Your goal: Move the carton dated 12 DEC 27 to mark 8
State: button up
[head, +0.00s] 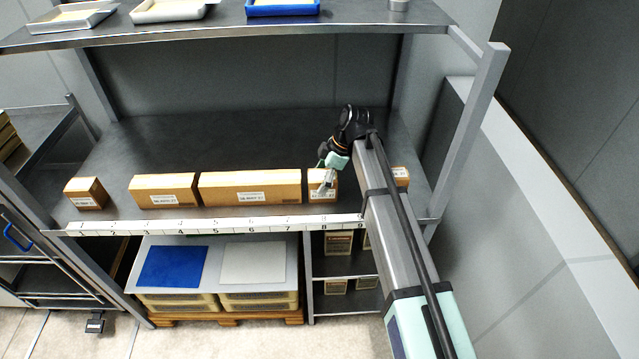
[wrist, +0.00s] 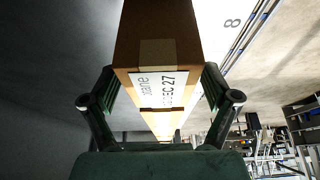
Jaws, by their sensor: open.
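In the wrist view a brown carton (wrist: 160,40) with a white label (wrist: 157,89) stands in front of my gripper; the label's readable part ends in "EC 27", and the day is not legible. My gripper (wrist: 160,90) is open, its two fingers on either side of the carton's near end. In the head view my gripper (head: 326,183) is at the small carton (head: 316,176) right of the long one, partly covering it. Mark 8 is on the white strip, seen in the wrist view (wrist: 232,22), beside this carton.
A long carton (head: 250,185), a medium carton (head: 163,188) and a small carton (head: 86,192) stand to the left along the shelf's front. Another small carton (head: 400,174) is at right, partly behind my arm. The shelf behind (head: 220,140) is clear; an upper shelf (head: 220,36) overhangs it.

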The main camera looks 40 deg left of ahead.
jog(key=b+v, duration=0.2)
jog(key=v, duration=0.8)
jog(key=shift+a, duration=0.1)
